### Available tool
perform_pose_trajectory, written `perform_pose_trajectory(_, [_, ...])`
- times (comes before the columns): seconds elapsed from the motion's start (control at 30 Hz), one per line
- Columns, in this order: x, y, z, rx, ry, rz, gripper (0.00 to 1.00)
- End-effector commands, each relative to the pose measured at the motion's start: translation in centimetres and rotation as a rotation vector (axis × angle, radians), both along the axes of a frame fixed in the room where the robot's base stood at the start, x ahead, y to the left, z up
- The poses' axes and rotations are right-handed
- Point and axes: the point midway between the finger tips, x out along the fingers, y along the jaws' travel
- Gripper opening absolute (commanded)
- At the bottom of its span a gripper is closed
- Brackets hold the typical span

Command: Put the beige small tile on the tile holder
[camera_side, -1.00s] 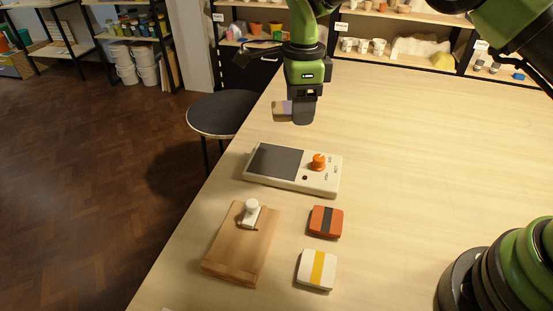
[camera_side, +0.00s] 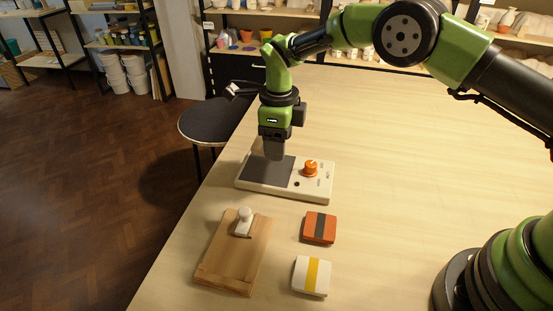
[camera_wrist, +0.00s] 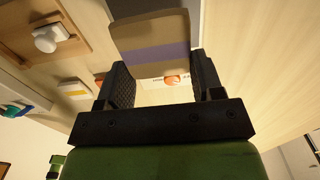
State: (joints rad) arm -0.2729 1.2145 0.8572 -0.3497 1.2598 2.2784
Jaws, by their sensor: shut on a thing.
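The beige tile (camera_wrist: 148,32), with a purple stripe across it, is gripped between the two fingers of my gripper (camera_wrist: 160,82) in the wrist view. In the side view my gripper (camera_side: 273,153) points down over the grey pad of a white device, and the tile is mostly hidden there. The wooden board with a front lip and a white knob, which looks like the tile holder (camera_side: 226,266), lies nearer the camera, apart from my gripper. It also shows at the upper left of the wrist view (camera_wrist: 85,15). Its wooden surface is bare apart from the knob.
The white device (camera_side: 318,187) has a grey pad (camera_side: 265,171) and an orange knob (camera_side: 311,168). An orange tile with a dark stripe (camera_side: 309,227) and a white tile with a yellow stripe (camera_side: 300,275) lie right of the board.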

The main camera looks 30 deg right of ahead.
Motion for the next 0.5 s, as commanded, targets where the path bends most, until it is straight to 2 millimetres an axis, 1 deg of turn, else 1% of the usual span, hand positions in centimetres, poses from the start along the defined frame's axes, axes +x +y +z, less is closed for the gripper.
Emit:
perform_pose_trajectory(0.3, [0.0,0.0,-4.4,0.000,0.001,0.000,0.32])
perform_pose_trajectory(0.4, [0.0,0.0,-5.0,0.001,-0.001,0.001,0.32])
perform_pose_trajectory(0.5, [0.0,0.0,-5.0,0.000,-0.001,0.000,0.32])
